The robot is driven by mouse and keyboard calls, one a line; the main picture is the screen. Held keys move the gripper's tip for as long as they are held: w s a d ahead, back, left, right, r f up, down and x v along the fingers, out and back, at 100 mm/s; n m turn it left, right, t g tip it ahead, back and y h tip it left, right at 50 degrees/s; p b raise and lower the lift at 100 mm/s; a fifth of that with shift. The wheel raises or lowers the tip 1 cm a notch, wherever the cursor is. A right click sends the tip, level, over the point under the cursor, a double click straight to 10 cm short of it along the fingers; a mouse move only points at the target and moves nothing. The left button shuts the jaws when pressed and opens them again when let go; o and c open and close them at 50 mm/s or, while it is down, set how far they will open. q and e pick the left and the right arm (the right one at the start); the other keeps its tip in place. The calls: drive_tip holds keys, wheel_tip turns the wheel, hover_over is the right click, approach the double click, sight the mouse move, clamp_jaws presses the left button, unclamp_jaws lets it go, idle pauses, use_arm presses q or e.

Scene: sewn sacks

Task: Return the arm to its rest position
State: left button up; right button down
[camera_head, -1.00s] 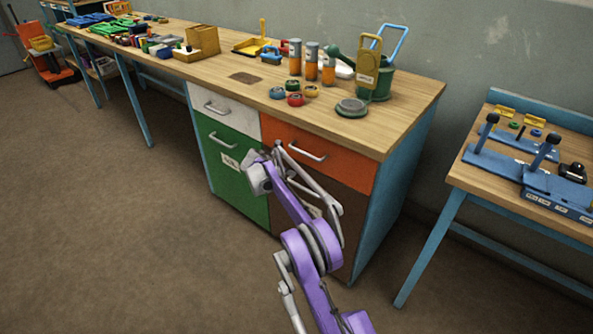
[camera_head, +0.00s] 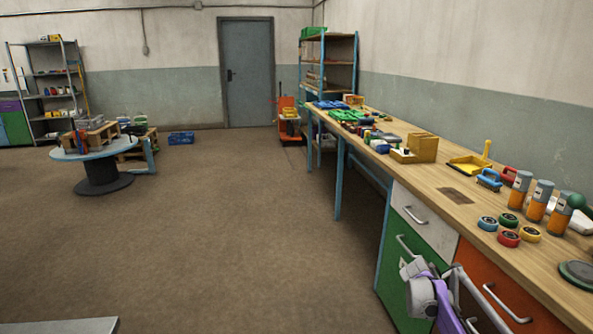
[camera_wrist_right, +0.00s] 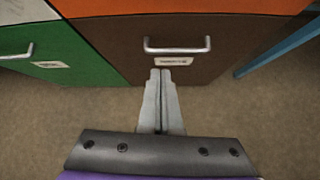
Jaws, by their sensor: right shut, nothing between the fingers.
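My right arm (camera_head: 443,305), purple and grey, shows at the lower right of the head view, in front of the workbench's drawers. My right gripper's fingers are hard to make out there. In the right wrist view my right gripper (camera_wrist_right: 161,73) is shut and empty. Its two grey fingers lie together and point towards the brown cabinet door (camera_wrist_right: 185,66), just below its silver handle (camera_wrist_right: 177,45) in the picture. I cannot tell if they touch the door. My left gripper is not in view.
The long wooden workbench (camera_head: 452,196) runs along the right wall, with orange-grey cans (camera_head: 539,201), tape rolls (camera_head: 509,237) and a yellow dustpan (camera_head: 468,164) on it. A round table (camera_head: 72,154) stands at the left. The brown floor (camera_head: 230,240) between is clear.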

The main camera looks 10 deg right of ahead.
drive_tip(key=s+a+r+m+t+y, duration=0.1)
drive_tip(key=s+a+r+m+y, duration=0.2)
drive_tip(key=s+a, duration=0.55)
drive_tip(key=s+a+r+m+t+y, duration=0.15)
drive_tip(key=s+a+m, duration=0.4)
drive_tip(key=a, duration=0.55)
drive_tip(key=s+a+f+m+t+y, duration=0.1)
drive_tip(key=s+a+f+m+y, duration=0.15)
drive_tip(key=s+a+m, duration=0.6)
drive_tip(key=s+a+f+m+y, duration=0.15)
drive_tip(key=s+a+f, duration=0.35)
drive_tip(key=s, duration=0.9)
use_arm(q)
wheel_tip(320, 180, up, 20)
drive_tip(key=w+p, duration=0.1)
drive_tip(key=p, duration=1.6)
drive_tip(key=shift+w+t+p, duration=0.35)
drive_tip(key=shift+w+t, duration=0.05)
use_arm(e)
wheel_tip(320, 180, up, 21)
drive_tip(key=w+a, duration=0.1)
drive_tip(key=shift+w+a+n+t, duration=0.15)
drive_tip(key=shift+w+n+t, duration=0.2)
drive_tip(key=shift+w+t, duration=0.1)
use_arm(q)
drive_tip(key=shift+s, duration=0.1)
use_arm(e)
drive_tip(key=shift+s+y, duration=0.15)
drive_tip(key=shift+y, duration=0.1)
drive_tip(key=shift+s, duration=0.1)
